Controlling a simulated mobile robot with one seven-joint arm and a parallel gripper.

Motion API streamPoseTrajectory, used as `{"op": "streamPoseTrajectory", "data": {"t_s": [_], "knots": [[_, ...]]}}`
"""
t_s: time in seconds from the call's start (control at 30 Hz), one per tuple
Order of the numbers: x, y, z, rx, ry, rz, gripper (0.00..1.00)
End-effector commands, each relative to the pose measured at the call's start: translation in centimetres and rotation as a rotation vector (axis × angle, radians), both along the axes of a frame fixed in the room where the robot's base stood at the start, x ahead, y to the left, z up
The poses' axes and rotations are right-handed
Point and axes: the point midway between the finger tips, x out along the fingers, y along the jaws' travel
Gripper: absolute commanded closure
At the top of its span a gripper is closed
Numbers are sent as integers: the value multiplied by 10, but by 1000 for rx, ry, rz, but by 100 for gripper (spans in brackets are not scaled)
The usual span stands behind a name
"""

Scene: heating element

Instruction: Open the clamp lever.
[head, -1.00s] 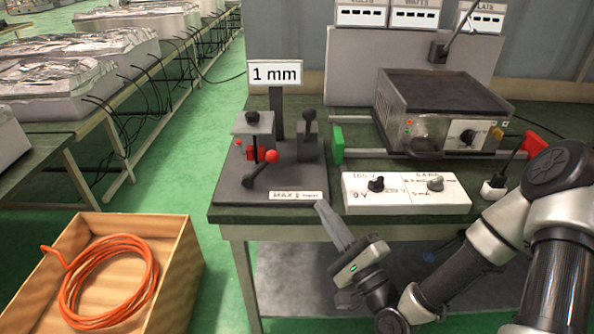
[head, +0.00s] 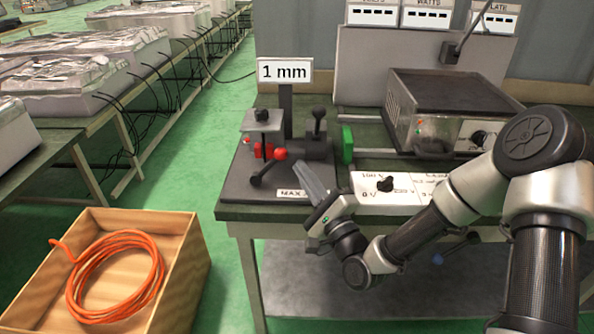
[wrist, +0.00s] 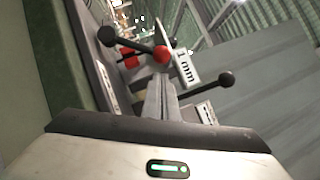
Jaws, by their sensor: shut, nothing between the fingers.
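The 1 mm fixture (head: 240,190) stands on the table's left end. It carries two levers. A crossbar lever (head: 268,167) at the front has a red ball at one end and a black ball at the other. A lever with a black knob (head: 319,112) stands upright behind it on a dark block. I cannot tell for certain which is the clamp lever. My gripper (head: 303,166) is shut and empty, its fingertips just right of the red ball. In the wrist view the fingers (wrist: 163,82) point towards the red ball (wrist: 161,55), and the black-knobbed lever (wrist: 226,79) is to the right.
A white control panel (head: 405,190) with knobs lies right of the fixture, partly behind my arm. A green block (head: 347,145) and a heater box (head: 440,110) stand behind. A wooden crate (head: 195,250) with an orange coil (head: 115,280) is on the floor at left.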

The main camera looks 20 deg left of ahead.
Motion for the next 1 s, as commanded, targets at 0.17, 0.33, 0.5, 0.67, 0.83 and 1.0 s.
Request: {"op": "streamPoseTrajectory", "data": {"t_s": [0.17, 0.33, 0.5, 0.67, 0.83, 1.0], "knots": [[0, 14, 8, -1, -1, 0, 100], [-1, 17, 9, -1, 0, -1, 100], [-1, 17, 9, -1, 0, -1, 100], [-1, 17, 11, -6, -1, -1, 100], [-1, 19, 17, -43, -11, 0, 100], [-2, 25, 29, -131, -34, 0, 100]]}}
